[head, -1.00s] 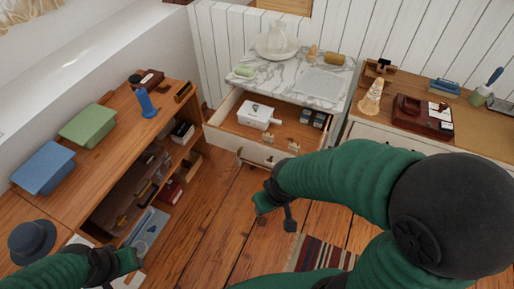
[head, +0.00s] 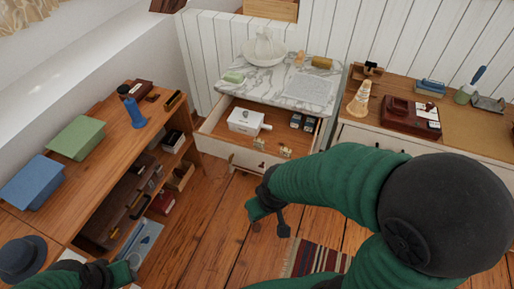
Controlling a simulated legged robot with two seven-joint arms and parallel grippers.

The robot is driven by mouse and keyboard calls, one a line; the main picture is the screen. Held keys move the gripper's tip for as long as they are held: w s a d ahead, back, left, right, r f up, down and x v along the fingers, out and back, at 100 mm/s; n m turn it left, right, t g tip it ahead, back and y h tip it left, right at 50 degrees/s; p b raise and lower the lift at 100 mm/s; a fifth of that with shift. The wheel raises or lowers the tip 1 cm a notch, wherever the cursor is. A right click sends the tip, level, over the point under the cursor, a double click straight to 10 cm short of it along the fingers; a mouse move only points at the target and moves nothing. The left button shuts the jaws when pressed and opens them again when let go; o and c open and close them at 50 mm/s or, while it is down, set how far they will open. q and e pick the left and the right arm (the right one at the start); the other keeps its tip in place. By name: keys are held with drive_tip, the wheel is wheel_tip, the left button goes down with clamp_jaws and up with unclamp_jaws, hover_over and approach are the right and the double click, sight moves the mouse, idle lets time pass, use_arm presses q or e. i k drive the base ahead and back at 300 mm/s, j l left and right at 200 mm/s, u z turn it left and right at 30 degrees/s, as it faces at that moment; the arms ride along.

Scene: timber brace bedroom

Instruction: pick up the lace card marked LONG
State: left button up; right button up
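An open drawer (head: 240,156) under the marble-topped washstand (head: 285,79) holds several things. Two small tan pieces, one (head: 258,144) at the drawer's front and another (head: 285,152) to its right, could be lace cards, but they are too small to read. I cannot tell which, if any, is marked LONG. My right gripper (head: 268,218) hangs in front of and below the drawer, its fingers apart with nothing between them. My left gripper (head: 120,274) is at the lower left by the shelf, partly cut off by the frame; its fingers are unclear.
The drawer also holds a white box (head: 246,121) and small dark boxes (head: 302,122). A wooden shelf unit (head: 100,150) with blue and green boxes runs along the left. A cabinet (head: 470,130) stands right. A striped rug (head: 318,260) lies on the otherwise open floor.

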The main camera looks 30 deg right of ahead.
sight(287, 153)
drive_tip(key=l+z, duration=0.1)
drive_tip(key=z, duration=1.05)
drive_tip(key=i+j+u, duration=0.3)
drive_tip(key=i, duration=0.3)
drive_tip(key=i+l+u, duration=0.1)
drive_tip(key=i+u, duration=0.15)
drive_tip(key=i, duration=0.3)
